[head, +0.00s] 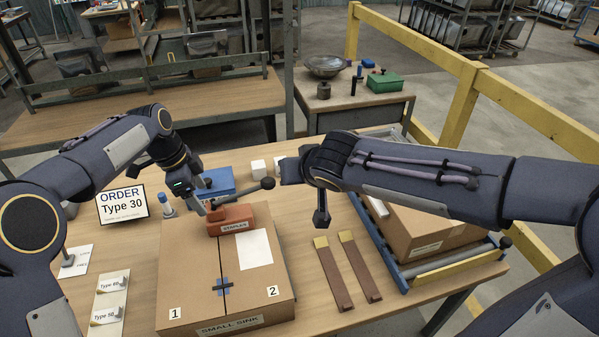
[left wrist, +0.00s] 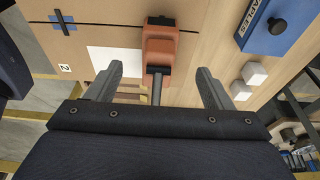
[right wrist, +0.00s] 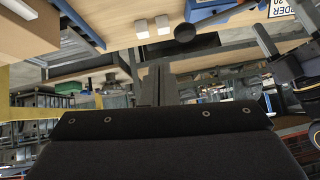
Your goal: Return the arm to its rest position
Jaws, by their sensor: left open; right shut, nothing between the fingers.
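My left gripper (head: 207,207) is over the cardboard box (head: 190,258) marked SMALL SINK, beside the orange stapler (head: 232,220). In the left wrist view the left gripper (left wrist: 159,70) is open, its fingers wide apart, with the stapler (left wrist: 160,45) in the gap between them and apart from both. The stapler rests on the box top. My right arm reaches in from the right above the table. In the right wrist view the right gripper (right wrist: 158,72) is shut and empty, its fingers together. In the head view its fingertips are hard to make out.
An order sign (head: 123,204) stands left. Two brown strips (head: 333,275) lie right of the box. Another carton (head: 425,236) sits on a roller rack under my right arm.

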